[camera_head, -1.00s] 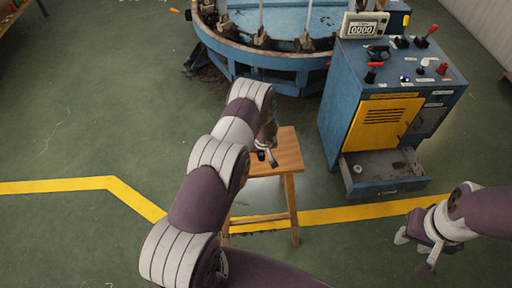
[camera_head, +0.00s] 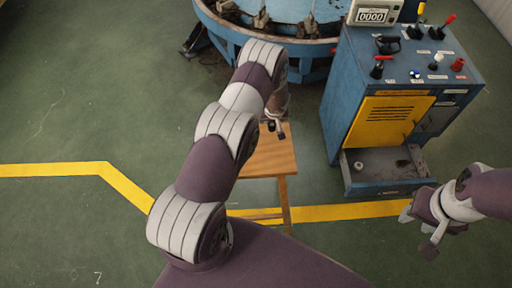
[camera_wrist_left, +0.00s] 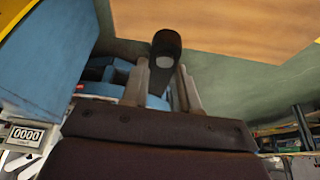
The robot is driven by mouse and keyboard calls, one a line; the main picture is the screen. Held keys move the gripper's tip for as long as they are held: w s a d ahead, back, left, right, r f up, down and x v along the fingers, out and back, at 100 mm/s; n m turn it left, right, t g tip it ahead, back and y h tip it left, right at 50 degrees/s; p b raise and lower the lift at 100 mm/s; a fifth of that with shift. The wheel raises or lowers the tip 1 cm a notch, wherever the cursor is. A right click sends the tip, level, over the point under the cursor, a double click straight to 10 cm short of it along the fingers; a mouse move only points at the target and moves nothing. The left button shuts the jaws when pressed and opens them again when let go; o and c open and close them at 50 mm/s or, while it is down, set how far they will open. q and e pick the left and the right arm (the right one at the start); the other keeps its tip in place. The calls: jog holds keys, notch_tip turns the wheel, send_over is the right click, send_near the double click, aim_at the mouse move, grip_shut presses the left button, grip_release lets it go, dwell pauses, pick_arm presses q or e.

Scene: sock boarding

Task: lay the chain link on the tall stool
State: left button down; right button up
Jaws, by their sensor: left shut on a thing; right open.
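The chain link (camera_wrist_left: 166,44), a dark piece with a rounded end, is held between the two grey fingers of my left gripper (camera_wrist_left: 163,78) in the left wrist view. In the head view, my left gripper (camera_head: 274,122) is at the far edge of the tall stool's wooden top (camera_head: 272,157), with a small dark piece at its tip. My arm hides the stool's left part. My right gripper (camera_head: 419,230) is open and empty at the right.
A blue control cabinet (camera_head: 347,110) with levers and an open drawer (camera_head: 385,187) stands right of the stool. A round blue machine (camera_head: 310,68) stands behind. Green floor with a yellow line (camera_head: 50,170) is free at the left.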

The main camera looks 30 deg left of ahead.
pick_arm(q)
jog(key=s+f+b, duration=0.1)
jog(key=f+b, duration=0.1)
jog(key=s+f+b, duration=0.2)
jog(key=shift+a, duration=0.4)
jog(key=s, duration=0.1)
jog(key=s+f+b, duration=0.1)
jog(key=s, duration=0.1)
jog(key=s+a+b, duration=0.1)
jog(key=shift+s+f, duration=0.3)
jog(key=shift+s, duration=0.05)
notch_tip(320, 180, down, 4)
jog(key=shift+w+r, duration=0.1)
jog(key=shift+w, duration=0.05)
pick_arm(e)
notch_tip(320, 180, down, 9)
jog(key=shift+w, duration=0.3)
jog(key=shift+s+r, duration=0.1)
pick_arm(q)
jog(key=shift+b, duration=0.35)
jog(key=c, duration=0.8)
grip_release()
jog(key=shift+f, duration=0.2)
jog(key=shift+c, duration=0.2)
jog(key=shift+r, duration=0.1)
